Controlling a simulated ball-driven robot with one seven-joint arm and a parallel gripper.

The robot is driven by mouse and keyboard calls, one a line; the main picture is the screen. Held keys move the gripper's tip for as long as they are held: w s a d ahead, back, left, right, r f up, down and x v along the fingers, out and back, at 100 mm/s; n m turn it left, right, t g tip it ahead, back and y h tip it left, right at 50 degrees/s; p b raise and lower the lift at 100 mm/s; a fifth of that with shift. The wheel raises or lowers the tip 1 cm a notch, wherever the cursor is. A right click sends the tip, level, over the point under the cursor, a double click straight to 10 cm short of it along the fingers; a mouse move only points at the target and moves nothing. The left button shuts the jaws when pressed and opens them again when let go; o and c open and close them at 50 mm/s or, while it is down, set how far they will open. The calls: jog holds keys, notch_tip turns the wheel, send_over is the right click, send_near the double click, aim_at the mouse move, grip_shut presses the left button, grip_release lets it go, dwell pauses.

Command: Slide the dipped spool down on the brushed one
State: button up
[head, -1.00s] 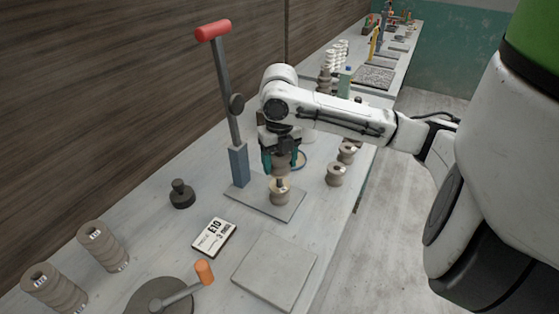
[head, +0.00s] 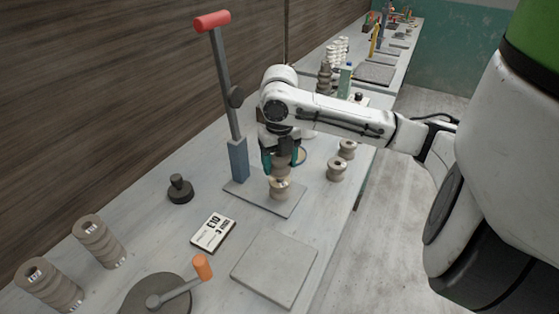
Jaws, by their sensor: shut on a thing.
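My gripper (head: 283,162), with teal fingers, points down over the metal plate of the lever stand. It is shut on a brown-grey clay spool (head: 282,169), which is upright and partly hidden between the fingers. Directly below it, another clay spool (head: 279,190) with a paler top stands upright on the plate (head: 290,207). The held spool sits right above the lower one, with little or no gap. I cannot tell whether they touch. Which surface is dipped or brushed is too small to read.
The lever stand (head: 238,162) with a red handle rises left of my gripper. Loose spools (head: 337,170) stand to its right near the table edge. A black knobbed weight (head: 180,190), an E10 card (head: 213,232), a bare slab (head: 274,265) and stacked spools (head: 98,242) lie nearer.

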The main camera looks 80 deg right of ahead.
jog(key=shift+f+b, duration=1.2)
jog(key=shift+f, duration=0.4)
jog(key=o, duration=1.3)
notch_tip(320, 180, up, 11)
jog(key=shift+f, duration=0.1)
